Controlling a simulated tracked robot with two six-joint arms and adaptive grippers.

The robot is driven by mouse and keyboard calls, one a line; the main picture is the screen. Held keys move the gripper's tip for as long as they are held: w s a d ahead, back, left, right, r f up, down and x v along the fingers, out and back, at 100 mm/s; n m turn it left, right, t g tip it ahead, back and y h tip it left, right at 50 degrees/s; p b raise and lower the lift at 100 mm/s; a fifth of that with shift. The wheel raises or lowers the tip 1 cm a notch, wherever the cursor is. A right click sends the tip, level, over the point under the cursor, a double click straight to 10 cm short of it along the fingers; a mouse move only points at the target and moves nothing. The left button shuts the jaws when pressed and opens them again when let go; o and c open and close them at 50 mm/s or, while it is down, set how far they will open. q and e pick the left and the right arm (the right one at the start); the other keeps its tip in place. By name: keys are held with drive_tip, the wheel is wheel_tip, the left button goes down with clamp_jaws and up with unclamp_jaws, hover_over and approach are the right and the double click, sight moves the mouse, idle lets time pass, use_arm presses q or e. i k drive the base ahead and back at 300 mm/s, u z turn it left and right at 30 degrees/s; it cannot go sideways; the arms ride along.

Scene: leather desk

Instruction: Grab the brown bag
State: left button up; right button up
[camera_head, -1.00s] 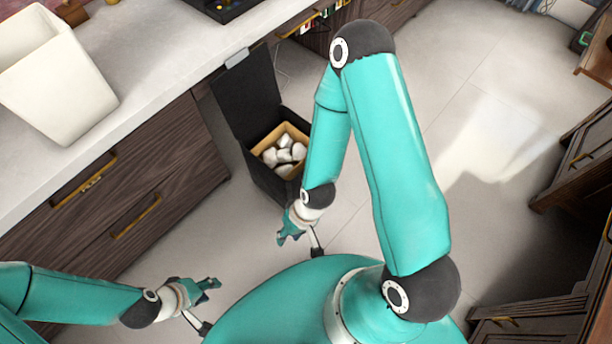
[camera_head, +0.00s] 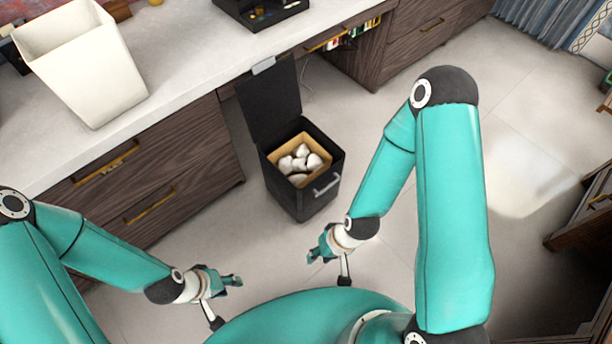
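A brown bag (camera_head: 279,158) lines the inside of a black bin (camera_head: 297,202) on the floor in the middle of the view. Its tan rim shows around several white crumpled lumps (camera_head: 299,161). The bin's dark lid stands up behind it. My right gripper (camera_head: 314,250) is below and a little right of the bin in the picture, apart from it and the bag. My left gripper (camera_head: 236,281) is lower and to the left, also apart from both. Both grippers look empty, but their finger gaps are too small to read.
A white counter (camera_head: 186,75) over dark wood drawers (camera_head: 150,190) runs along the left and back. A white container (camera_head: 88,65) and a black tray (camera_head: 262,10) stand on it. A dark wooden cabinet (camera_head: 590,210) is at the right. Grey floor lies open around the bin.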

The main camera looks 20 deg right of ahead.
sight(301, 159)
drive_tip(key=u, duration=0.05)
drive_tip(key=i, duration=1)
drive_tip(key=z, duration=0.05)
